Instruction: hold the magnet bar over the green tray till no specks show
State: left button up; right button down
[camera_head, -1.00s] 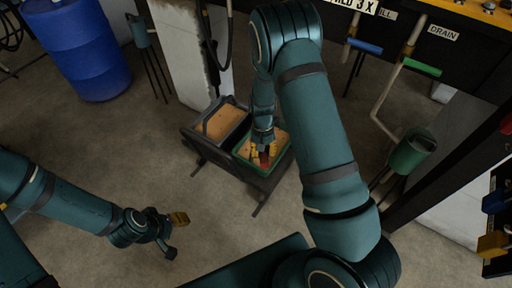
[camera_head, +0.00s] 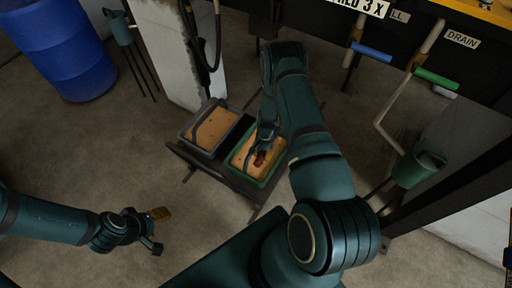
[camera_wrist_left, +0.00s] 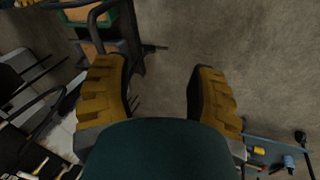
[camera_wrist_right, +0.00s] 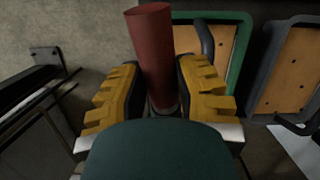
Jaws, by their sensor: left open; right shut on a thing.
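The magnet bar (camera_wrist_right: 153,55) is a dark red cylinder. My right gripper (camera_wrist_right: 153,95) is shut on it, with a yellow finger on each side. In the head view, the right gripper (camera_head: 262,152) and the red bar (camera_head: 259,160) are above the green tray (camera_head: 244,177), inside its outline. The gap between bar and tray floor cannot be judged. In the right wrist view, the green tray (camera_wrist_right: 243,45) is partly behind the bar and finger; specks on its tan floor are too small to tell. My left gripper (camera_head: 157,230) is open and empty, over bare floor.
A grey tray (camera_head: 184,133) with a tan floor and a few dark dots sits left of the green one on a dark stand (camera_head: 205,162). A blue barrel (camera_head: 65,50), a white pillar (camera_head: 172,55) and a green funnel-like cup (camera_head: 415,168) stand around. Concrete floor is clear in front.

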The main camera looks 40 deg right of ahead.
jog(key=shift+w+d+f, duration=0.2)
jog(key=shift+d+f, duration=0.05)
jog(key=shift+f, duration=0.2)
notch_tip(320, 180, down, 16)
jog(key=b, duration=1.2)
dwell(0.5)
